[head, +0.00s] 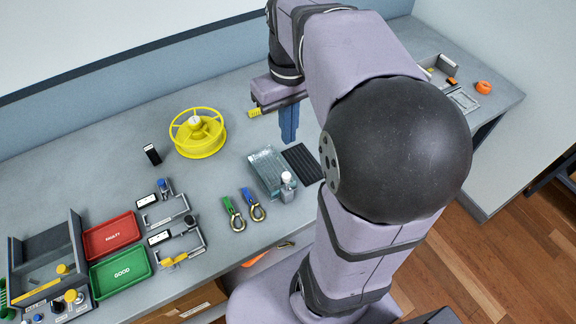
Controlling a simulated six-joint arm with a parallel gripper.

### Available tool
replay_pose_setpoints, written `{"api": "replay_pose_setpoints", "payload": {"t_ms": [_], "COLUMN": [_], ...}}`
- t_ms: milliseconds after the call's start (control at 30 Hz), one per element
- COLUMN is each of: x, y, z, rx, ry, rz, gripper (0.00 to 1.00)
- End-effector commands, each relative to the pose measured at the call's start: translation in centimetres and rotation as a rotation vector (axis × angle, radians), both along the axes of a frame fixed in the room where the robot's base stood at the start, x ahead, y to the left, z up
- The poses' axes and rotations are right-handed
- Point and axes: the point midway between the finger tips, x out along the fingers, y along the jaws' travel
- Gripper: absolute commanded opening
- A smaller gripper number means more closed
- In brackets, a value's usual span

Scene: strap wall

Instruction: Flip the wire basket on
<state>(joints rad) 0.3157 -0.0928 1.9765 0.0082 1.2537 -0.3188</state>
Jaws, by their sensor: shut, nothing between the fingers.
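A round yellow open-framed item (186,146) with a pale centre stands on the grey bench, left of my gripper. I cannot tell whether it is the wire basket; nothing else in view is clearly one. My gripper (289,138) points down, its blue fingers shut together with nothing between them. It is to the right of the yellow item and apart from it, over the bench behind the clear tray. My arm hides part of the bench to the right.
A clear tray (264,172), dark ribbed mat (302,163) and small bottle (287,190) are near my gripper. Green and blue-handled tools (233,214) lie in front. Red (111,231) and green (121,271) trays stand left. The bench's back left is clear.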

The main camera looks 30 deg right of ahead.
Motion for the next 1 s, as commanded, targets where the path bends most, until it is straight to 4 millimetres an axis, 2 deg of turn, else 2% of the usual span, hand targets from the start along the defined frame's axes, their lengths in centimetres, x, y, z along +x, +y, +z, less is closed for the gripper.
{"api": "replay_pose_setpoints", "payload": {"t_ms": [167, 700, 1000], "x": [-0.1, -0.1, 0.0], "y": [0.0, 0.1, 0.1], "z": [-1.7, -10.8, -13.3], "rx": [0.001, 0.002, 0.001], "ry": [0.004, 0.006, 0.002], "rz": [0.0, 0.0, 0.0], "gripper": [0.0, 0.0, 0.0]}}
